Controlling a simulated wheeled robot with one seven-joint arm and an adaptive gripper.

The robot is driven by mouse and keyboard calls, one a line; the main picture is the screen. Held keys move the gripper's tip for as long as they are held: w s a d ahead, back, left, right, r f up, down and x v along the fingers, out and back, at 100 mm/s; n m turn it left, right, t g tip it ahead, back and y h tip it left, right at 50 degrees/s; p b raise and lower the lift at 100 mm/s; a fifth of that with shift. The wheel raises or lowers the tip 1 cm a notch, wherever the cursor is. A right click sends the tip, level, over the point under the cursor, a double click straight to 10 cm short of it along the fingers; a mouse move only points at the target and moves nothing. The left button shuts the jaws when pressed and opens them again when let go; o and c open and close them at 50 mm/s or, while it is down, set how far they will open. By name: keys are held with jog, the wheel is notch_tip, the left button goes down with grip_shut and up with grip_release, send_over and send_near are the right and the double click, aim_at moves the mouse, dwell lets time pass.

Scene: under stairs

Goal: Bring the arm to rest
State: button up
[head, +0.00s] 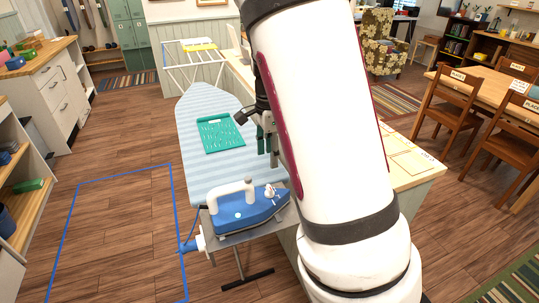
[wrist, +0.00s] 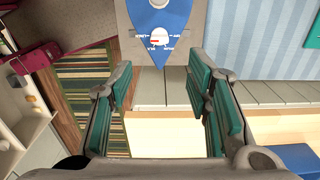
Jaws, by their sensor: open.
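My gripper (wrist: 162,92) is open, with nothing between its teal-padded fingers in the wrist view. In the head view my gripper (head: 266,140) shows beside the right edge of the ironing board, partly hidden by my large white arm link. A blue and white iron (head: 243,209) rests on the grey plate at the near end of the board. Its pointed blue tip and white dial (wrist: 158,38) show ahead of the fingers in the wrist view, apart from them.
The striped ironing board (head: 205,172) carries a teal slotted panel (head: 220,134). A light wooden counter (head: 418,168) is right of my arm. Wooden chairs (head: 448,105) stand farther right. Blue tape (head: 118,174) outlines clear floor at left. White drawers (head: 62,92) line the left side.

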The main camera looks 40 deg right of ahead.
dwell(0.4)
jog(key=s+a+r+n+t, duration=0.5)
jog(key=s+a+r+n, duration=1.1)
jog(key=n, duration=0.5)
jog(key=s+a, duration=0.2)
jog(key=s, duration=0.1)
jog(key=shift+s+r+t, duration=0.15)
jog(key=shift+t, duration=0.15)
